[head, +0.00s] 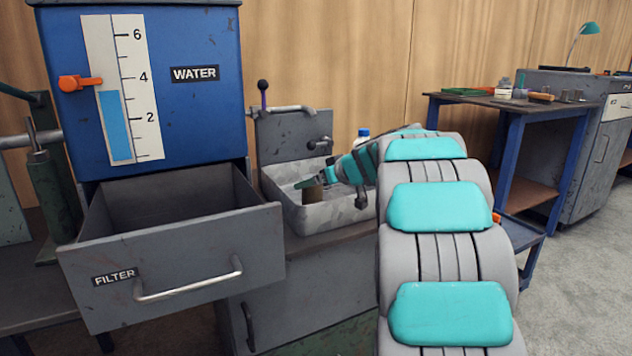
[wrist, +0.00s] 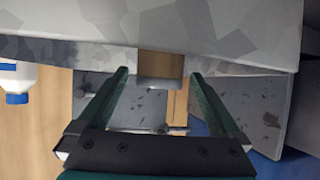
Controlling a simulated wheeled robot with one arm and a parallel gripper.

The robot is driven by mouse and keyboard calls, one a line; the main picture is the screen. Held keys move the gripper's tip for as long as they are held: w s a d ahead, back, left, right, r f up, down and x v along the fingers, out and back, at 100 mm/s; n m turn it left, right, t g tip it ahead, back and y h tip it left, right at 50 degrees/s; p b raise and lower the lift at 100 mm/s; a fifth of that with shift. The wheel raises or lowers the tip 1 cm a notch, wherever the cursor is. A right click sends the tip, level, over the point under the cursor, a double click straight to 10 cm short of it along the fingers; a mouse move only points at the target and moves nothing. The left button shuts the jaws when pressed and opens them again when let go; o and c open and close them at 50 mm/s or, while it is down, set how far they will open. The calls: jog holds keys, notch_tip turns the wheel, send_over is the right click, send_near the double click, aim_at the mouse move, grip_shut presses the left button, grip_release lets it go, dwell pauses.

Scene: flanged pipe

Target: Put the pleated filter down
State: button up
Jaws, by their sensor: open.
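A small brown cylinder (head: 313,194), which I take to be the pleated filter, stands upright in the grey metal basin (head: 345,219); its pleats are too small to make out. In the wrist view the brown filter (wrist: 160,64) shows between and just beyond my fingertips, with a grey band at one end. My gripper (head: 308,183) is open at the filter's top in the head view. In the wrist view both fingers of my gripper (wrist: 158,74) are spread, with gaps beside the filter.
An open, seemingly empty drawer labelled FILTER (head: 170,270) juts out under the blue WATER tank (head: 190,110). A tap (head: 285,109) stands behind the basin. A white bottle with a blue cap (head: 363,132) is behind my arm. A blue-legged table (head: 500,105) stands right.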

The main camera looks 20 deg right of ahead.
jog(key=v, duration=1.2)
jog(key=shift+c, duration=0.4)
dwell(0.6)
